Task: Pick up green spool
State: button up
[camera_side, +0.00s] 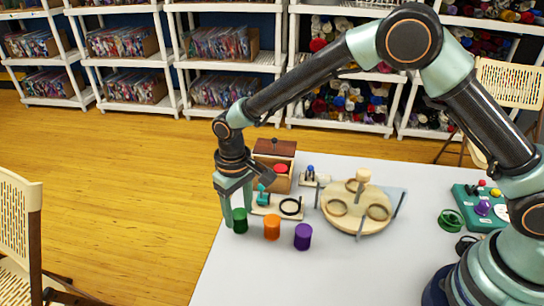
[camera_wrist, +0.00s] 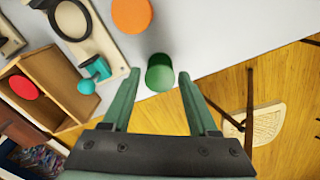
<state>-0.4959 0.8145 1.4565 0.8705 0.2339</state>
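The green spool (camera_side: 240,221) stands on the table near its left edge, at the left end of a row of spools. It also shows in the wrist view (camera_wrist: 160,73), between and just beyond my fingertips. My gripper (camera_side: 236,212) points down at the spool, with its fingers apart. In the wrist view my gripper (camera_wrist: 158,78) is open and nothing is held. In the side view one finger overlaps the spool's left side; I cannot tell whether it touches.
An orange spool (camera_side: 272,227) and a purple spool (camera_side: 303,236) stand to the right. A wooden box with a red disc (camera_side: 281,169) and a teal piece (camera_wrist: 94,68) are close behind. A round wooden board (camera_side: 357,226) lies farther right. The front of the table (camera_side: 330,280) is clear.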

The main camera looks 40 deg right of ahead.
aim_at(239, 213)
jog(key=c, duration=0.6)
jog(key=shift+r, duration=3.75)
jog(key=shift+c, duration=0.2)
